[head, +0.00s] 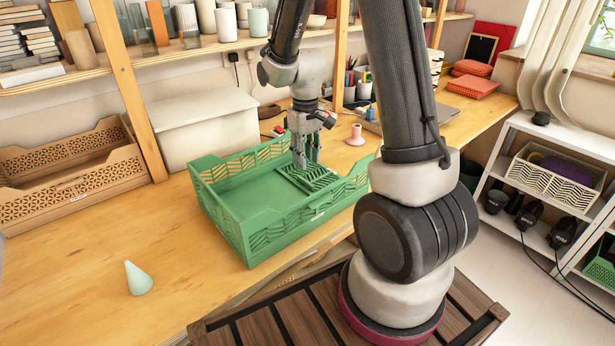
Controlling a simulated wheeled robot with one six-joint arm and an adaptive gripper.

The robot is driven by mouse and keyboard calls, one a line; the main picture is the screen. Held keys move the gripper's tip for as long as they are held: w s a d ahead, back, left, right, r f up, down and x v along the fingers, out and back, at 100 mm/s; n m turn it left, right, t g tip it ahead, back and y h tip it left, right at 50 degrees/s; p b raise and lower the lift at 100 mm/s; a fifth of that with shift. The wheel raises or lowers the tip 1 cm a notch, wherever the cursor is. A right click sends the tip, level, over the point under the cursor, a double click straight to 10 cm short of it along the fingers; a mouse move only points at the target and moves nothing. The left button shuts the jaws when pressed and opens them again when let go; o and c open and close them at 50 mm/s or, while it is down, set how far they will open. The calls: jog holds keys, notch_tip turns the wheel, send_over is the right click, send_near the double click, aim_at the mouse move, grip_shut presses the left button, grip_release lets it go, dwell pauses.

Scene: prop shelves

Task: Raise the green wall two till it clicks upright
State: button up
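A green folding crate (285,240) stands on the wooden workbench. Its left, back and front sides stand upright. A slatted green wall panel (326,180) lies low inside the crate, toward its right end; I cannot read any mark naming it wall two. My gripper (307,165) points down into the crate, with its fingertips at this panel. Whether the fingers touch or grip the panel is too small to tell. My arm hides part of the crate's right end.
A tan folding crate (75,170) sits at the left and a white box (210,128) behind. A wooden shelf post (130,90) rises at back left. The bench's front left is mostly clear.

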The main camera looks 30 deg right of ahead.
aim_at(306, 181)
notch_tip(306, 181, down, 8)
jog(key=shift+r, duration=0.1)
dwell(0.4)
grip_shut()
